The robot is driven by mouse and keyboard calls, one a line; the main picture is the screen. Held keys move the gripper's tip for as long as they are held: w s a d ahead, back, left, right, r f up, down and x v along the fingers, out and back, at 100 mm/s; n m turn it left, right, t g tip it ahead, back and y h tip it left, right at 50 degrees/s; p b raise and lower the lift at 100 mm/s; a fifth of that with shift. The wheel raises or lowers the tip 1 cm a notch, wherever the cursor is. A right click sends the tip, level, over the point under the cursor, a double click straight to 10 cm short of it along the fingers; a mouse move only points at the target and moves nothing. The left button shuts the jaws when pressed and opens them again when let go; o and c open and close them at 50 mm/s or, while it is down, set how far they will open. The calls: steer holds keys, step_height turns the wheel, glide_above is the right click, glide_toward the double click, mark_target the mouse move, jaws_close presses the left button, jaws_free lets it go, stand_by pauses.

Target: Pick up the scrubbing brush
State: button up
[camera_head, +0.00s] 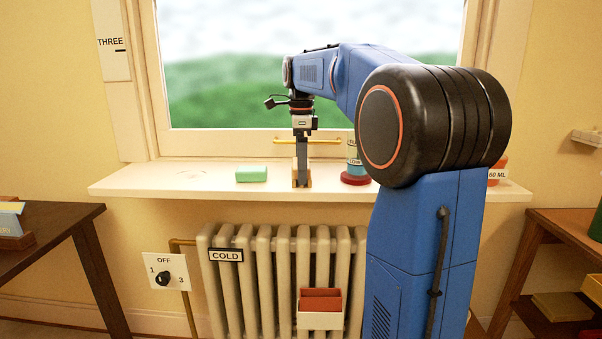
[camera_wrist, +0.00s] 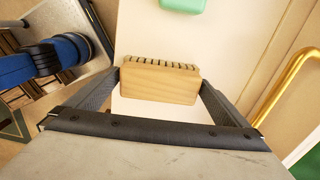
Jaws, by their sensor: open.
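The scrubbing brush is a wooden block with a row of dark bristles; in the wrist view the brush (camera_wrist: 160,84) lies between my two fingers. In the head view the brush (camera_head: 309,183) shows as a bit of wood on the white window sill, mostly hidden behind my gripper. My gripper (camera_head: 301,178) points down over it at the sill, and also shows in the wrist view (camera_wrist: 160,92). The fingers are open, one on each side of the block. I cannot tell whether either finger touches it.
A green block (camera_head: 251,174) lies on the sill (camera_head: 215,184) to the left. A labelled cylinder with a red base (camera_head: 355,180) stands close on the right. A brass window bar (camera_head: 325,141) is behind. A radiator (camera_head: 277,265) with a red-and-white holder (camera_head: 320,321) is below.

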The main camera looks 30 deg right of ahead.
steer(key=c, duration=0.8)
step_height(320, 180, up, 10)
steer(key=shift+f, duration=0.1)
stand_by(0.3)
